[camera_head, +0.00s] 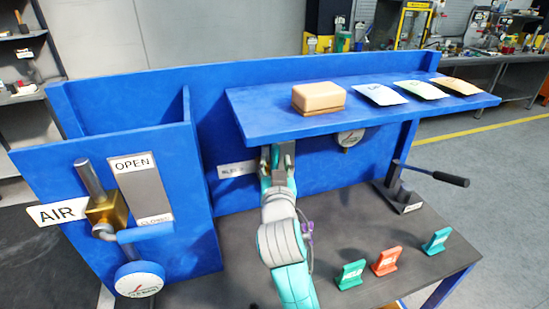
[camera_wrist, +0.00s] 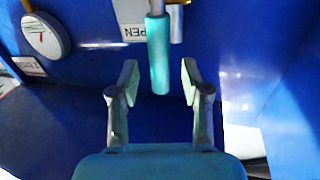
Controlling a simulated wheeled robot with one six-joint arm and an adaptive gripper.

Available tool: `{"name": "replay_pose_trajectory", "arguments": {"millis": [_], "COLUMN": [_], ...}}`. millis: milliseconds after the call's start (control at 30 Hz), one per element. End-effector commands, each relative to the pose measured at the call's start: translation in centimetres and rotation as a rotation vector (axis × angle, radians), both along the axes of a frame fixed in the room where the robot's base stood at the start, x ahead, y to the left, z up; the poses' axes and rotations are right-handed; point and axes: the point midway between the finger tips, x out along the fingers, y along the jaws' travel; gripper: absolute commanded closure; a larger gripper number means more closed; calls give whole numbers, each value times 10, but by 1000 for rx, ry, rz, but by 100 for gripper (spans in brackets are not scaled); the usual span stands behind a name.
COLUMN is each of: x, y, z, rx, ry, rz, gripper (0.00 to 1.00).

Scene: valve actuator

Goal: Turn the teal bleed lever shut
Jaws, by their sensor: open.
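In the wrist view, the teal bleed lever (camera_wrist: 159,60) hangs down from the top of the picture, its free end between my gripper's fingertips (camera_wrist: 160,85). The fingers stand open, with a visible gap on each side of the lever. In the head view, my gripper (camera_head: 278,160) reaches under the blue shelf, by a partly covered white label (camera_head: 238,169) on the back panel. The bleed lever is hidden there behind my arm and the shelf.
The blue shelf (camera_head: 260,122) overhangs my gripper and carries a tan box (camera_head: 318,97) and several cards. A blue-handled AIR valve (camera_head: 145,232) is on the left panel. A black-handled lever (camera_head: 437,175) and several small upright tags stand on the dark bench right of my arm.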

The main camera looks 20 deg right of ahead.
Motion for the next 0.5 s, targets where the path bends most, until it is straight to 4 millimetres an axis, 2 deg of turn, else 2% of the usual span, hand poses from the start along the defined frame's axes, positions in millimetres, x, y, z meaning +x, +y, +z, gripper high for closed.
{"name": "replay_pose_trajectory", "arguments": {"millis": [200, 500], "x": [22, 27], "y": [-6, -7], "z": [0, 0], "rx": [0, 0], "ry": [0, 0], "rz": [0, 0], "gripper": [53, 53]}}
